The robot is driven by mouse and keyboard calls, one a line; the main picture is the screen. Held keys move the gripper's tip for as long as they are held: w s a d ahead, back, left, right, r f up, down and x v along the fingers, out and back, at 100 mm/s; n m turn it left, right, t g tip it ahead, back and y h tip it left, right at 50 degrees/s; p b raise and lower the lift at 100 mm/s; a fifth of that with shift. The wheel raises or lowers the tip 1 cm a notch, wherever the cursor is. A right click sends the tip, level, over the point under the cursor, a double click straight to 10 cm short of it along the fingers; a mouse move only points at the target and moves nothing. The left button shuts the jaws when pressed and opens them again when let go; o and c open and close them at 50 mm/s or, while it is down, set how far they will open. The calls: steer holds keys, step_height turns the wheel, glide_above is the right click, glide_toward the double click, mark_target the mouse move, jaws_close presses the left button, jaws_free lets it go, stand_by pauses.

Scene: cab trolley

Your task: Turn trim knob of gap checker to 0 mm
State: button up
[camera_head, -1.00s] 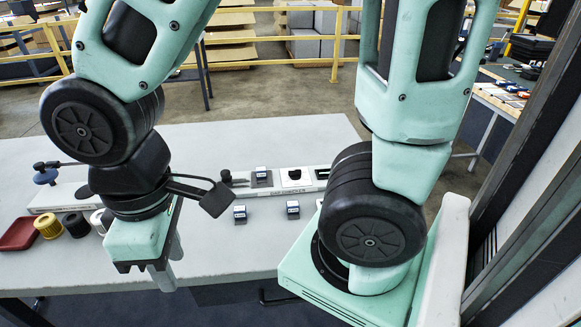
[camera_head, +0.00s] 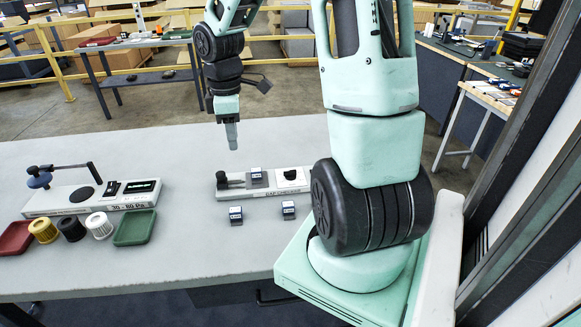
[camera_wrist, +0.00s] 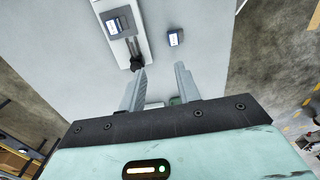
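The gap checker (camera_head: 266,193) is a long pale bar-shaped device on the table, with a lettered front. A small block with a blue-white display (camera_head: 256,178) sits on it, beside a black slide and post (camera_head: 222,180) at its left end. A dark round knob on a white plate (camera_head: 290,174) is toward its right; its setting is too small to read. My gripper (camera_head: 232,146) hangs above and behind the device's left end, apart from it. In the wrist view, my gripper (camera_wrist: 160,68) is open and empty, with the gap checker (camera_wrist: 142,22) beyond its fingertips.
Two small display blocks (camera_head: 236,215) (camera_head: 288,210) lie in front of the device. A second tester (camera_head: 85,199), several spools, a red tray (camera_head: 16,238) and a green tray (camera_head: 134,228) are at left. My arm covers the table's right side.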

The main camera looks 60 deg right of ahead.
glide_above(290, 173)
steer(key=f, duration=1.8)
steer(key=shift+d+f, duration=0.35)
jaws_close()
